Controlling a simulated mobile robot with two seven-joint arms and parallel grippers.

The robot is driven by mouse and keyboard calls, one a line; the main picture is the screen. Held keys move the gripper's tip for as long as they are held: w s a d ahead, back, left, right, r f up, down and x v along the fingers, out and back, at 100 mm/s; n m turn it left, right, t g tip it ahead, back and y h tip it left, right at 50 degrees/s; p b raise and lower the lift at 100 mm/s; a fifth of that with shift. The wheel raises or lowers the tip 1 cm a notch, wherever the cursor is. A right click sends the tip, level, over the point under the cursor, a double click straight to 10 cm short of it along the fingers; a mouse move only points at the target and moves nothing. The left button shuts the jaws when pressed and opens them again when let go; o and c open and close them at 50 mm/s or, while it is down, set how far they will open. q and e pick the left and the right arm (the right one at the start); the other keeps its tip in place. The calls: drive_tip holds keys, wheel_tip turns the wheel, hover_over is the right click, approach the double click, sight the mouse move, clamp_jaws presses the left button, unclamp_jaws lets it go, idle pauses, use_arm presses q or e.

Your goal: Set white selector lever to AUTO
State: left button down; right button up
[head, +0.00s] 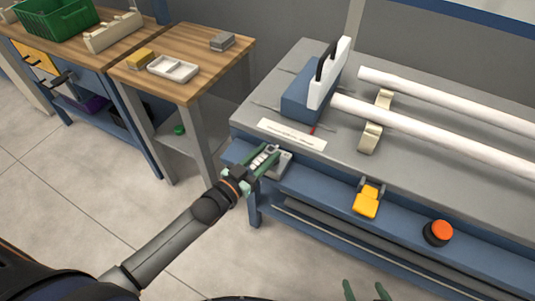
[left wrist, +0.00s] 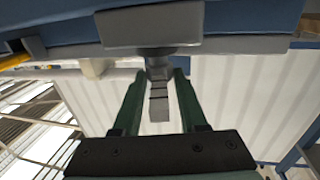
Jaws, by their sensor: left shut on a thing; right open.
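The selector's grey housing (head: 283,163) is mounted on the blue front edge of the pipe bench. Its lever (head: 259,160) is pale in the head view. My left gripper (head: 267,163) is at the housing, shut on the lever. In the left wrist view, the ridged grey lever (left wrist: 159,108) lies between the green fingers of this gripper (left wrist: 163,76), below the housing (left wrist: 150,27). No AUTO mark can be read, so the lever's setting cannot be told. My right gripper (head: 366,291) is open and empty at the bottom edge; only its green fingertips show.
A yellow-orange switch (head: 367,201) and an orange-red button (head: 439,231) sit farther right on the bench front. White pipes (head: 440,143) rest on a cream support (head: 375,125). A wooden table (head: 195,82) with a white tray (head: 173,68) stands to the left.

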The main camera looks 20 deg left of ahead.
use_arm(q)
drive_tip(key=shift+s+d+n+t+y, duration=0.1)
drive_tip(key=shift+n+t+y, duration=0.2)
drive_tip(key=shift+n+y, duration=0.3)
use_arm(e)
drive_tip(key=shift+s+d, duration=0.2)
drive_tip(key=shift+d, duration=0.1)
use_arm(q)
drive_tip(key=shift+d+n+y+p, duration=0.1)
drive_tip(key=shift+n+y+p, duration=0.4)
drive_tip(key=shift+y, duration=0.5)
use_arm(e)
drive_tip(key=shift+d+r, duration=0.1)
drive_tip(key=shift+r, duration=0.05)
use_arm(q)
drive_tip(key=c, duration=0.8)
unclamp_jaws()
use_arm(e)
drive_tip(key=shift+r, duration=0.1)
use_arm(q)
drive_tip(key=s, duration=0.4)
drive_tip(key=s+a, duration=0.1)
drive_tip(key=s, duration=0.3)
drive_tip(key=s+a, duration=0.1)
drive_tip(key=s, duration=0.3)
drive_tip(key=shift+s, duration=0.2)
use_arm(e)
drive_tip(key=shift+d+r, duration=0.1)
